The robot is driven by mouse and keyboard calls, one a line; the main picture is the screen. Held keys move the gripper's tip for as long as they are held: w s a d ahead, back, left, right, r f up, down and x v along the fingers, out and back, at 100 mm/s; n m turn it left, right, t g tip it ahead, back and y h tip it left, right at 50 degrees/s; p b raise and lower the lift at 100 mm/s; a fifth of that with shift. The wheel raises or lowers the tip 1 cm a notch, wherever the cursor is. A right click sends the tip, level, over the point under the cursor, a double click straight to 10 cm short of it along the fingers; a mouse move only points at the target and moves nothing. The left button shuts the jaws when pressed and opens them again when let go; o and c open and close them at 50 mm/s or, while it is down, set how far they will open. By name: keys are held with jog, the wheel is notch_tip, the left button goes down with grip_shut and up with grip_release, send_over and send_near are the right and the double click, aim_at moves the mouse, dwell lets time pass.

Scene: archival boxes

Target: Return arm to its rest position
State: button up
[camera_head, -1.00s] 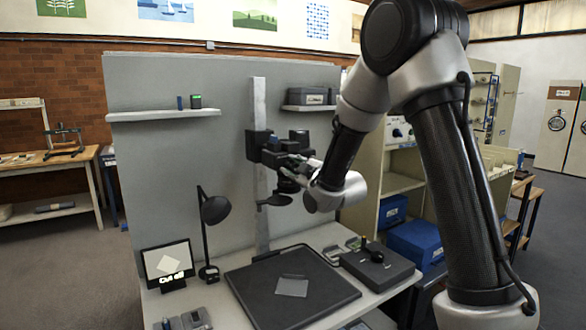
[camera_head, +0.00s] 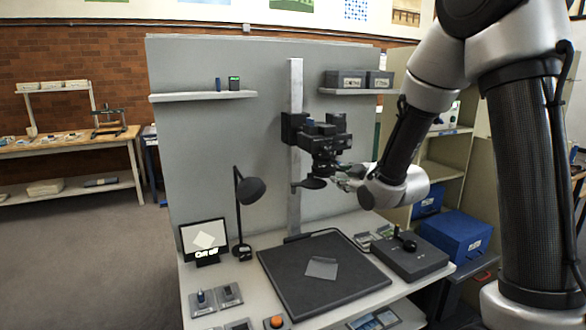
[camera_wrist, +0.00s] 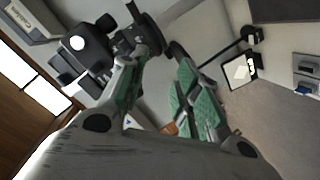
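My gripper (camera_head: 345,178) is in front of the black column-mounted device (camera_head: 322,142), close beside its round lower plate (camera_head: 312,183). In the wrist view my gripper (camera_wrist: 155,62) shows two green-padded fingers spread apart with nothing held between them. The device (camera_wrist: 90,48) fills the upper left there, right behind the left finger; whether they touch cannot be told. My arm (camera_head: 405,140) reaches in from the right, bent, its upper part cut off by the frame's top.
A black board (camera_head: 285,290) with a translucent sheet (camera_head: 322,268) lies on the table below. A lamp (camera_head: 250,190), small screen (camera_head: 203,242) and dark box with a knob (camera_head: 418,260) stand around it. Shelves (camera_head: 203,96) hang on the grey panel. Blue bins (camera_head: 455,237) sit at right.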

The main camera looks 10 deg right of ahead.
jog(key=s+d+f+m+g+h, duration=0.2)
jog(key=s+d+f+m+g, duration=0.1)
jog(key=s+f+g, duration=0.4)
jog(key=s+d+f+m+g+h, duration=0.1)
jog(key=s+d+m+g+h, duration=0.2)
jog(key=s, duration=0.5)
jog(key=s+d+r+m, duration=0.2)
jog(key=s+r, duration=0.4)
jog(key=s, duration=0.5)
jog(key=s+d+r+m, duration=0.3)
jog(key=s+r, duration=0.4)
jog(key=s, duration=0.3)
jog(key=shift+s+d+m+y, duration=0.3)
jog(key=shift+s+d+y, duration=0.05)
jog(key=shift+d+y, duration=0.1)
